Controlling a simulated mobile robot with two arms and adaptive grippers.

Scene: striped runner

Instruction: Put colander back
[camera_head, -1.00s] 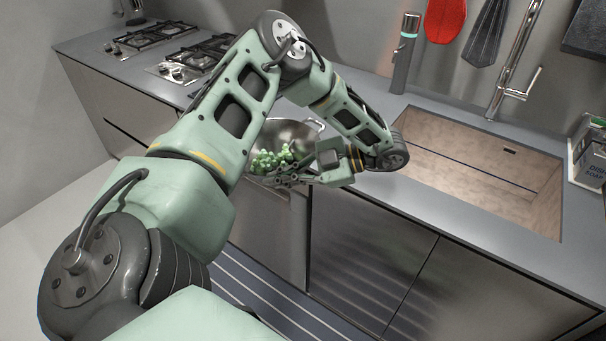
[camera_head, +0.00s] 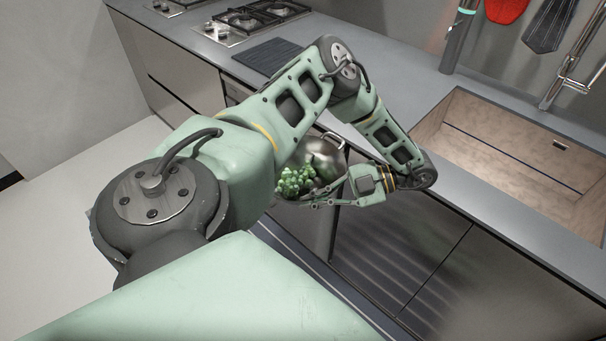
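The colander (camera_head: 322,156) is a shiny metal bowl with a loop handle at its far side. Green grapes (camera_head: 297,182) lie in it. It hangs in front of the counter's front edge, tilted, and my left arm covers part of its left side. My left gripper (camera_head: 318,201) is at the colander's near rim, its fingers closed in on it; the exact contact is small and partly hidden. My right gripper is out of view.
The grey counter (camera_head: 398,82) runs behind my arm, with a gas hob (camera_head: 240,20), a dark ribbed mat (camera_head: 270,56) and a sink (camera_head: 520,160). A tap (camera_head: 570,75) rises behind the sink. Steel cabinet fronts (camera_head: 385,235) stand below. Floor at left is clear.

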